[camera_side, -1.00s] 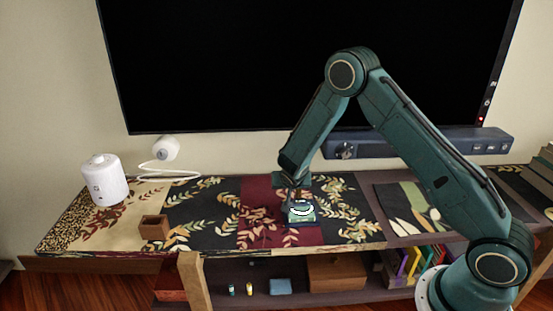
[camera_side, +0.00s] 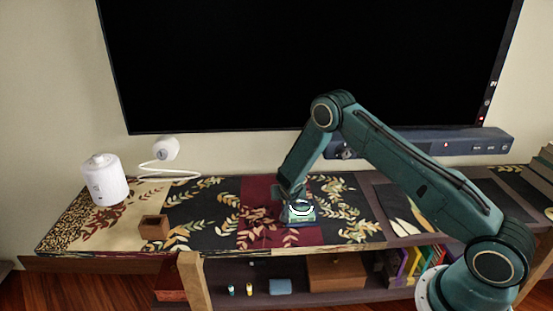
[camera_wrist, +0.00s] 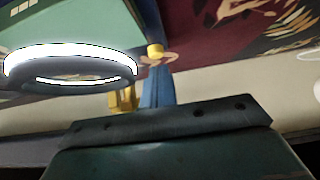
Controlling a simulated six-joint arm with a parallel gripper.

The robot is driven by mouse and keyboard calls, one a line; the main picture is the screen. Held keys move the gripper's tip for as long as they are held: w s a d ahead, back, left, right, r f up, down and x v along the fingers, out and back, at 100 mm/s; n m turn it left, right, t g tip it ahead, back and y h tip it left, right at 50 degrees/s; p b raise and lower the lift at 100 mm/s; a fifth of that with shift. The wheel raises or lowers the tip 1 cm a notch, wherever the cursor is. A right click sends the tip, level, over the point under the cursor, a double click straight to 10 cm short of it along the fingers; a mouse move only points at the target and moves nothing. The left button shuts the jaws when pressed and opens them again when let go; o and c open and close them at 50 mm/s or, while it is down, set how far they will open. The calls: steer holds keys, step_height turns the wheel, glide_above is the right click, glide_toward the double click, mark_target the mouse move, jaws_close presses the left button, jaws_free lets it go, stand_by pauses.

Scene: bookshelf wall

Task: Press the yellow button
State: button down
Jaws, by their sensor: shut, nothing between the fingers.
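In the wrist view a small yellow round piece, which looks like the yellow button (camera_wrist: 155,50), shows just right of a bright white ring, above a narrow blue piece. Another yellowish part shows lower left of it; I cannot tell what it belongs to. In the side view my gripper (camera_side: 299,213) points down at the cloth-covered shelf top, around the dark red strip's right edge. It is shut and empty. Its tips are not clear. The button cannot be made out in the side view, and I cannot tell whether I touch it.
A white canister (camera_side: 105,183), a white lamp-like item (camera_side: 166,149) and a small brown open box (camera_side: 154,229) stand to the left. A dark blue bar (camera_side: 420,142) runs behind, below the black screen (camera_side: 310,60). The patterned cloth (camera_side: 205,210) left of my gripper is mostly clear.

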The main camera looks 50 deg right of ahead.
steer(key=shift+f, duration=0.4)
steer(key=shift+f, duration=0.1)
steer(key=shift+f, duration=0.65)
steer(key=shift+s+f, duration=0.2)
steer(key=shift+f, duration=0.25)
steer(key=shift+r, duration=0.65)
steer(key=r, duration=0.3)
steer(key=shift+w+r, duration=0.3)
steer(key=v, duration=1)
